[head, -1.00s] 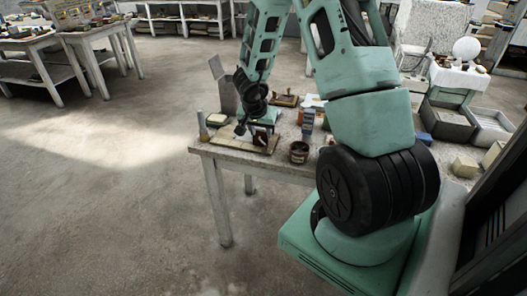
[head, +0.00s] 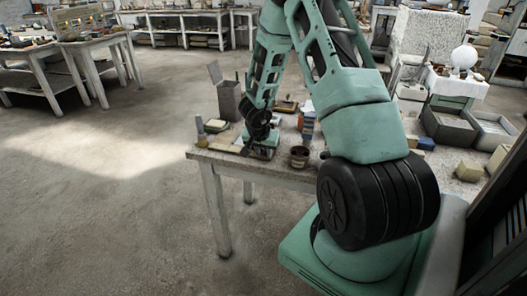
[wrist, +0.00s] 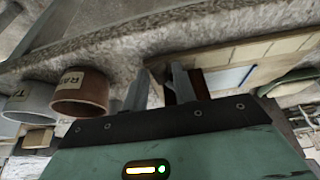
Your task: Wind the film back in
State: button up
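My gripper (wrist: 160,90) points down at a flat wooden board (wrist: 250,50) on the worktable (head: 290,175). Its two grey fingers stand apart in the wrist view, with no object clearly held between them. A dark brown piece (wrist: 201,84) stands by the right finger at the board's edge; I cannot tell whether they touch. The board has pale tiles and a white-and-blue panel (wrist: 228,78). In the head view my gripper is low over the front left part of the table, and my arm hides most of the board. I cannot make out any film or its winder.
A brown labelled pot (wrist: 80,92) and a grey one (wrist: 30,100) stand left of the gripper in the wrist view. A tall grey container (head: 229,102), a pale block (head: 216,126) and a small bottle (head: 200,128) stand near the table's left end. Open floor lies left.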

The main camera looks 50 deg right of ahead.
grip_shut()
jog(key=shift+f+t+b, duration=0.3)
jog(key=shift+b, duration=0.8)
jog(key=shift+w+t+b, duration=0.1)
jog(key=shift+t+b, duration=0.2)
jog(key=shift+b, duration=1.05)
jog(key=shift+r, duration=0.15)
jog(key=shift+o, duration=2.1)
grip_release()
jog(key=p+v, duration=0.9)
jog(key=v, duration=0.8)
jog(key=shift+s+d+r+p, duration=0.2)
jog(key=shift+s+p, duration=0.15)
